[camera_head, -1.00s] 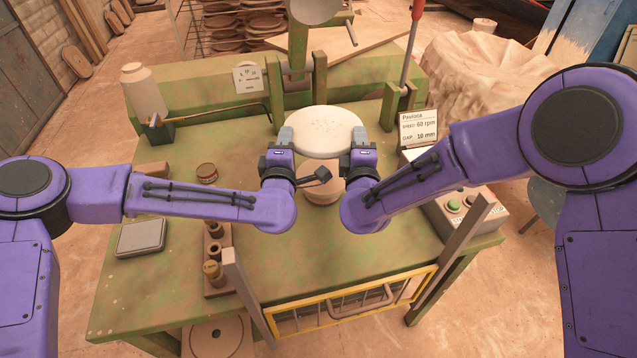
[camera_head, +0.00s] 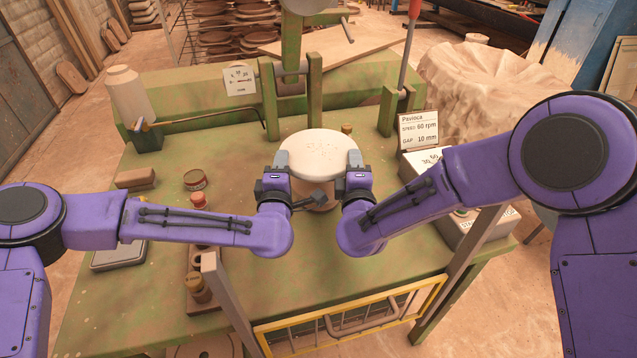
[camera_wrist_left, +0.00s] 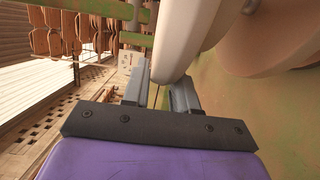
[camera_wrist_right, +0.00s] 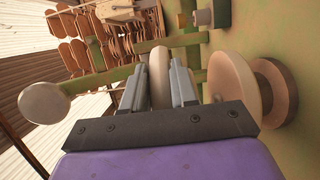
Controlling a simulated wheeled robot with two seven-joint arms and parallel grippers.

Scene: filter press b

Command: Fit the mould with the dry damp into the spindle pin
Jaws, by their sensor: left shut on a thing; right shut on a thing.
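The mould, a round off-white disc (camera_head: 322,152) with faint speckles on its top, is held roughly level between my two grippers over the table's middle. My left gripper (camera_head: 281,161) is shut on its left rim and my right gripper (camera_head: 355,160) on its right rim. The rim also passes between the fingers in the left wrist view (camera_wrist_left: 185,35) and the right wrist view (camera_wrist_right: 160,78). Below it is a pinkish round spindle head (camera_wrist_right: 277,88), mostly covered by the mould in the head view. The spindle pin is hidden. I cannot tell whether mould and head touch.
The green table (camera_head: 150,305) carries a white bottle (camera_head: 128,97), small tins (camera_head: 195,180) and a wooden holder (camera_head: 203,295) on the left. Uprights (camera_head: 268,100) stand behind the mould, below a pale disc (camera_head: 310,5). A control box (camera_head: 470,230) stands right; a yellow-framed guard (camera_head: 350,315) is in front.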

